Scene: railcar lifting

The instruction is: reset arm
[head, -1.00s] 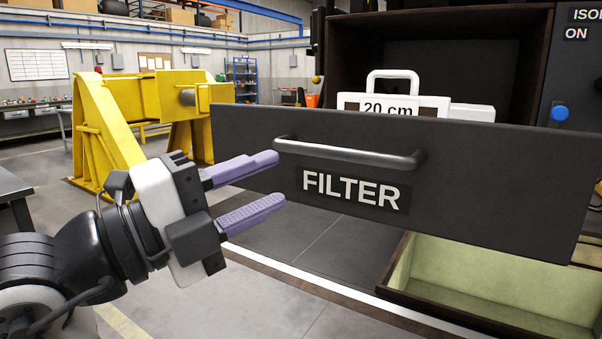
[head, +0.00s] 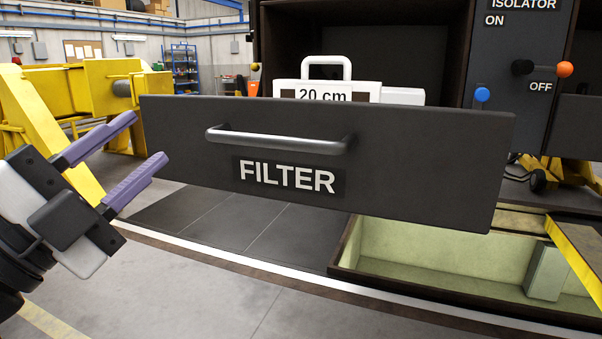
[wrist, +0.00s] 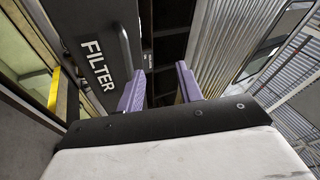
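My gripper (head: 142,160) is at the left of the head view, with its two purple fingers apart and nothing between them. It is to the left of the black FILTER drawer front (head: 420,165) and clear of its metal handle (head: 280,140). In the wrist view the two fingers (wrist: 160,88) are also spread and empty, with the FILTER panel (wrist: 105,35) at their left. The drawer is pulled out, and a white handled block marked 20 cm (head: 318,92) shows behind its front. The block's lower part is hidden by the drawer front.
An open greenish compartment (head: 385,268) lies low under the drawer. An isolator panel (head: 500,60) with an orange-tipped lever (head: 563,69) and a blue knob (head: 482,95) stands at right. A yellow stand (head: 50,135) is behind my gripper. The floor at front is free.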

